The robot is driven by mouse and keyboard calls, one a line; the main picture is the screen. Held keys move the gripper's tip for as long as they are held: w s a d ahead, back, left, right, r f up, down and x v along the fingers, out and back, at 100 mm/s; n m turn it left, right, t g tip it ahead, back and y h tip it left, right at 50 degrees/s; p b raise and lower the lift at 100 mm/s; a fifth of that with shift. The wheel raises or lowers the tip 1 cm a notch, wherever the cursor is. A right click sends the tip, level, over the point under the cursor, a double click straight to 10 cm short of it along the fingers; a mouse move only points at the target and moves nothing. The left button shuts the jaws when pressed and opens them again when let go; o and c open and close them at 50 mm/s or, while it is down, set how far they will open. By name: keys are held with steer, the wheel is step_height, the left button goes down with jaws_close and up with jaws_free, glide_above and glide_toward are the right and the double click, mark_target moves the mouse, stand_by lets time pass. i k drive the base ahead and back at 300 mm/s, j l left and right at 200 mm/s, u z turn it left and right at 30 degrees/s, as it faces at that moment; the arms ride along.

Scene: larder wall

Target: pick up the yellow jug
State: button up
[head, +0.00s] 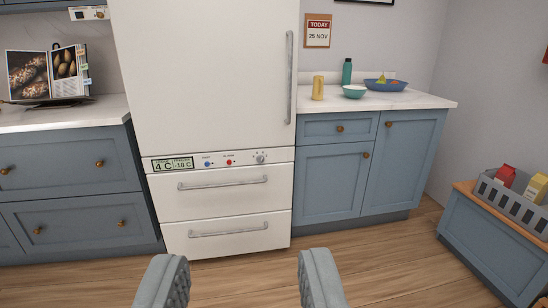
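A small yellow jug (318,88) stands upright on the white counter right of the fridge, near the fridge's side. It looks like a plain tall shape; I cannot make out a handle. My gripper (240,281) is at the bottom of the head view, its two grey fingers wide apart with nothing between them. It is well short of the jug, over the wooden floor in the picture, and lower left of it.
A teal bowl (354,91), a teal bottle (347,71) and a blue tray (386,85) stand beside the jug. The white fridge (210,80) is at the middle. A grey crate (512,201) sits on a low cabinet at right. The floor (370,255) ahead is clear.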

mark_target(317, 94)
steer(key=i+z, duration=0.3)
steer(key=i, duration=0.6)
steer(key=i+z, duration=0.25)
steer(key=i, duration=0.65)
steer(key=i+u, duration=0.15)
steer(key=i, duration=1.35)
